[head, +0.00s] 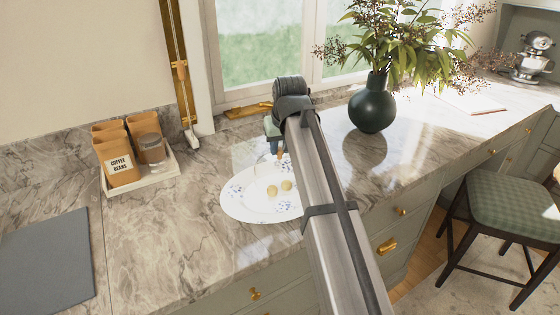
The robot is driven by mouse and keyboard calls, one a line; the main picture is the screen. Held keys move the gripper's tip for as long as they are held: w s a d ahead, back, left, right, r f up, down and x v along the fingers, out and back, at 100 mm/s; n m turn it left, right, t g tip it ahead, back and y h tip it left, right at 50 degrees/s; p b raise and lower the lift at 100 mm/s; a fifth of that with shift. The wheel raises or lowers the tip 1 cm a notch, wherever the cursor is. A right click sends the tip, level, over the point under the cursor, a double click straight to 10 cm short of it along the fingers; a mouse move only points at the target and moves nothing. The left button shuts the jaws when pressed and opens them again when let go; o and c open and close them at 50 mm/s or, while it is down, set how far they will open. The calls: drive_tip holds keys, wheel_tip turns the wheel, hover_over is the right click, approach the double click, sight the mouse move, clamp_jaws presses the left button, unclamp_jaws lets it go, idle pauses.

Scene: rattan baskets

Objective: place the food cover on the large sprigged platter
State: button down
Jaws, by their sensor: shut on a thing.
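The large sprigged platter (240,204), white with blue sprigs, lies on the marble counter, its right side hidden behind my arm. Two small yellowish pieces of food (279,188) are on it. My gripper (277,150) is over the back part of the platter, pointing down and partly hidden by my own arm. It is shut on what looks like the clear food cover (264,168), a faint see-through shape over the platter. I cannot tell whether the cover's rim touches the platter.
A white tray (150,186) with coffee-bean packets (121,168) and a jar (151,148) stands left of the platter. A dark vase (372,105) with leafy branches stands to the right, behind my arm. A grey mat (45,262) lies far left.

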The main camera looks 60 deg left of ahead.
sight(281, 155)
drive_tip(key=shift+f, duration=2.25)
drive_tip(key=c, duration=0.9)
unclamp_jaws()
drive_tip(key=v, duration=1.2)
